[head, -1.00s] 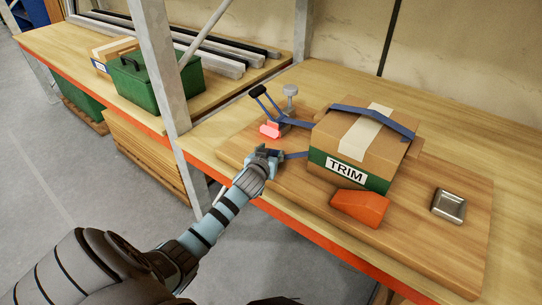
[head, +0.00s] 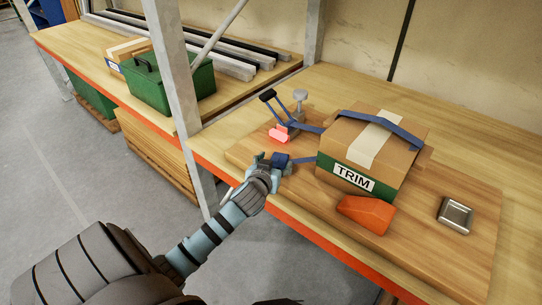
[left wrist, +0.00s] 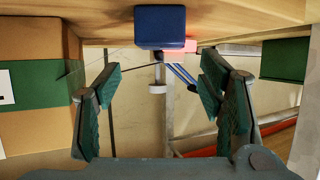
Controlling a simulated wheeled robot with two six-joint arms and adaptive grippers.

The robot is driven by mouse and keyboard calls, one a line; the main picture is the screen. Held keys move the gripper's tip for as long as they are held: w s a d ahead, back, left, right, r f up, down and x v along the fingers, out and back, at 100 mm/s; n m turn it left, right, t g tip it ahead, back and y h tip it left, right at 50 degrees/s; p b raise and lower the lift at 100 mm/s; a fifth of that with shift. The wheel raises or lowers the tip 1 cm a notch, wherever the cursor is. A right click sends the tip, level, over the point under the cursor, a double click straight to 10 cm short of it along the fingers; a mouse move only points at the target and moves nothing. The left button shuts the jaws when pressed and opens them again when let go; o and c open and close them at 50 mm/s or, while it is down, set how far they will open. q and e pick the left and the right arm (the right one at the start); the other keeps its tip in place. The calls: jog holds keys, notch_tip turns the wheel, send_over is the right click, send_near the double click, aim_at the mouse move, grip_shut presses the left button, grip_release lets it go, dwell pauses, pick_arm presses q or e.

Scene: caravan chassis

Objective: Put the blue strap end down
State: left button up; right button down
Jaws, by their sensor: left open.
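The blue strap end (head: 281,160) is a small dark blue block on the wooden board, near its front left edge. A blue strap runs from it to the cardboard TRIM box (head: 352,177). In the left wrist view the blue strap end (left wrist: 160,26) appears against the wooden surface at the top, beyond my fingertips. My left gripper (head: 266,172) is open, just in front of the strap end; its spread, empty fingers also show in the left wrist view (left wrist: 160,88).
A clamp with a glowing red part (head: 279,133) stands behind the strap end. An orange wedge (head: 366,214) and a metal piece (head: 455,216) lie on the board (head: 415,245). A grey rack post (head: 177,75) rises to the left, near a green toolbox (head: 172,85).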

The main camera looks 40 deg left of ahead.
pick_arm(q)
jog(key=v, duration=0.6)
jog(key=s+d+f+m+h, duration=0.25)
jog(key=d+f, duration=0.35)
jog(key=f, duration=0.4)
jog(key=s+d+f+m+g+h, duration=0.1)
jog(key=s+f+g, duration=0.1)
jog(key=s+f, duration=0.5)
jog(key=s+f+m+g+h, duration=0.1)
jog(key=s+f+g, duration=0.15)
jog(key=f, duration=0.85)
jog(key=s+d+f+g, duration=0.1)
jog(key=s+f+g, duration=0.1)
jog(key=s+f, duration=0.3)
jog(key=s+d+f+g, duration=0.1)
jog(key=s+f, duration=0.4)
jog(key=s, duration=0.8)
jog(key=s+d+f+g, duration=0.2)
jog(key=s+f, duration=0.3)
jog(key=s, duration=0.5)
jog(key=shift+f+m+g+p, duration=0.3)
jog(key=shift+m+g+p, duration=0.05)
jog(key=shift+g, duration=0.5)
